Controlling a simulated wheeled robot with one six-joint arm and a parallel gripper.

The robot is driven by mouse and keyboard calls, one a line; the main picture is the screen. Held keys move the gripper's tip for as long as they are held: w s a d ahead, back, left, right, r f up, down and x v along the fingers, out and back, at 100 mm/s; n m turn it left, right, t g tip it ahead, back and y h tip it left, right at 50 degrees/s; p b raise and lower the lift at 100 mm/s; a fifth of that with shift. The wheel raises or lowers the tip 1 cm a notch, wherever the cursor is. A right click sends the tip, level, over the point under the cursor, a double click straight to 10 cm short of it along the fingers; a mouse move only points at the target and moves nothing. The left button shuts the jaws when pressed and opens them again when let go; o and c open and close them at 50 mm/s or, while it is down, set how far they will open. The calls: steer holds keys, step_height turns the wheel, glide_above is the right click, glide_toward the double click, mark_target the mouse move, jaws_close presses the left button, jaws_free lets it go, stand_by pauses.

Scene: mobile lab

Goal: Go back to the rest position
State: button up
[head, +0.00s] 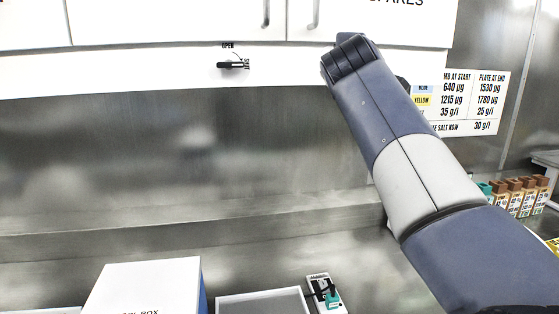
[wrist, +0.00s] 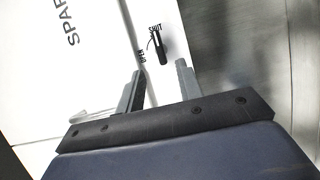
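My gripper (wrist: 160,70) is in the wrist view, its two grey fingers apart with nothing between them. It is open and empty. Ahead of the fingers is a small black lever (wrist: 158,46) on the white cabinet front, with OPEN and SHUT labels beside it. The lever also shows in the head view (head: 233,65), lying about level below the cabinet doors. In the head view my arm reaches up across the right side, and my gripper's fingers are hidden there.
White cabinet doors (head: 170,22) with metal handles run along the top. A lettered chart (head: 475,100) hangs behind my arm. Below are a white box (head: 145,285), a grey tray (head: 262,303), a small device (head: 325,292) and several brown-topped bottles (head: 515,195). The metal wall at left is clear.

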steer(key=w+d+n+t+b, duration=0.2)
steer(key=w+n, duration=0.4)
steer(key=w, duration=0.4)
steer(key=shift+y, duration=0.3)
steer(key=shift+d+r, duration=0.1)
steer(key=shift+r, duration=0.05)
stand_by(0.5)
